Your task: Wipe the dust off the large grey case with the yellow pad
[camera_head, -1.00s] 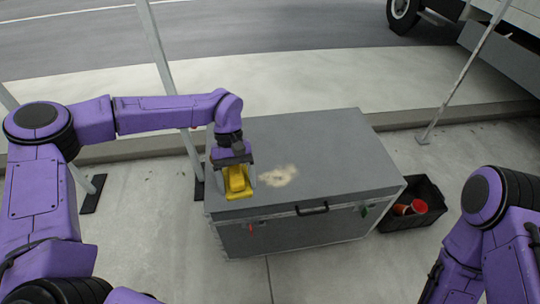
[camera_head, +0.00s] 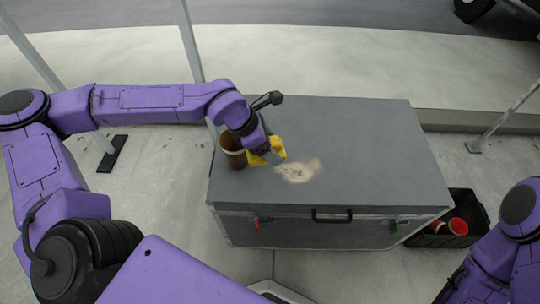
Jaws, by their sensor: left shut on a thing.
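The large grey case (camera_head: 370,150) stands on the pavement, with a black handle and latches on its front. A pale beige dust patch (camera_head: 299,171) lies on its lid, left of the middle. My left gripper (camera_head: 265,148) is shut on the yellow pad (camera_head: 277,147). The pad is tilted at the upper left edge of the dust patch; I cannot tell whether it touches the lid. Part of the pad is hidden by the gripper. Of my right arm only upper links show at the lower right; its gripper is out of view.
A brown cup-like object (camera_head: 231,150) with a pale band stands at the lid's left edge, close beside my left gripper. A black crate (camera_head: 478,205) with red items is right of the case. Thin poles rise behind the case. The lid's right side is clear.

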